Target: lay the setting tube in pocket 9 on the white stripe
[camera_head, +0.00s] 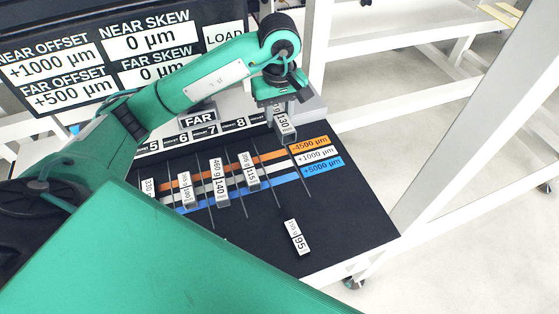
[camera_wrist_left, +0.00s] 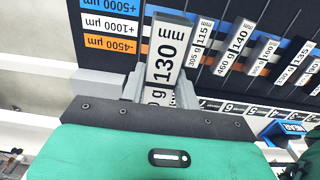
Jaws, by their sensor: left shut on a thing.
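My left gripper (camera_head: 280,106) is shut on a white-labelled tube marked 130 (camera_head: 285,126), at the far right of the black rack. In the left wrist view the gripper (camera_wrist_left: 160,90) has a finger on either side of the tube (camera_wrist_left: 166,55). The tube reaches out over the black board beside the stripe labels; whether it touches the board I cannot tell. The white stripe (camera_head: 278,167) runs between an orange and a blue one, its end label reading +1000 µm (camera_head: 317,155). Number plates up to 8 show; the 9 plate is hidden. My right gripper is not in view.
Several tubes, among them 115 (camera_head: 248,170) and 140 (camera_head: 219,182), lie across the stripes to the left. A tube marked 95 (camera_head: 297,237) lies on the bare near part of the rack board (camera_head: 345,225). A display (camera_head: 110,50) stands behind, left.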

